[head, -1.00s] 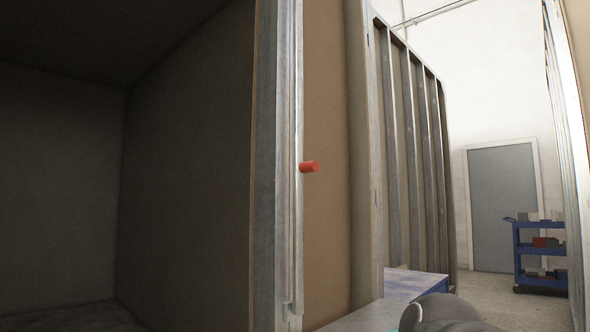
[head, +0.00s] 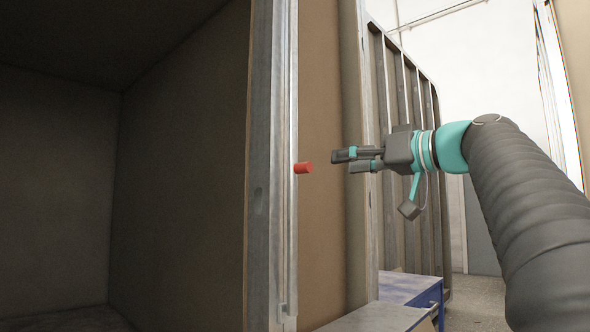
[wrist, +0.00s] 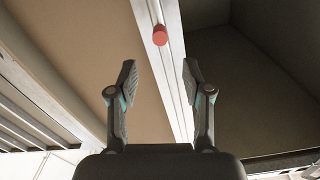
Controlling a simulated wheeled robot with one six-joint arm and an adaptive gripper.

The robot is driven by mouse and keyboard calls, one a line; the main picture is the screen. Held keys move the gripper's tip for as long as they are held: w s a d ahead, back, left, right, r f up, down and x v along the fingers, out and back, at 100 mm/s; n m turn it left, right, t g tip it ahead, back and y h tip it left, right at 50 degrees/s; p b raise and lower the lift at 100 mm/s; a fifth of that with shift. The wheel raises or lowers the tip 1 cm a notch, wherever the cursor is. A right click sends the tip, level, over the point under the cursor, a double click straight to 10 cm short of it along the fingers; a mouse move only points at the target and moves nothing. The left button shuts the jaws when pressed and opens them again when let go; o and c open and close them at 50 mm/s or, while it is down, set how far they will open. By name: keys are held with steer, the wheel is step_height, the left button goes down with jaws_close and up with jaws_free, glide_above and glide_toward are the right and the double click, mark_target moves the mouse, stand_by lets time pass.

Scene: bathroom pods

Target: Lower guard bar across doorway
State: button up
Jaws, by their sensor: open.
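The guard bar (head: 292,220) is a thin metal strip standing upright along the door post on the right side of the dark doorway. A red knob (head: 303,168) sticks out from it to the right. My gripper (head: 352,160) is open and empty, to the right of the red knob and apart from it. In the wrist view the red knob (wrist: 159,36) lies ahead, beyond the two spread fingers (wrist: 158,82) and close to the line between them. The bar (wrist: 168,65) runs up between the fingers in that view.
The pod's dark interior (head: 170,180) opens at the left. A brown wall panel (head: 322,120) stands right of the post. A blue cabinet or cart (head: 405,288) is low beside it. Metal studs (head: 405,120) line the pod wall behind my gripper.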

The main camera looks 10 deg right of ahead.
mark_target(300, 168)
steer(key=p+x, duration=0.2)
steer(key=x, duration=1)
steer(key=shift+w+a, duration=0.2)
steer(key=shift+w, duration=0.1)
jaws_close()
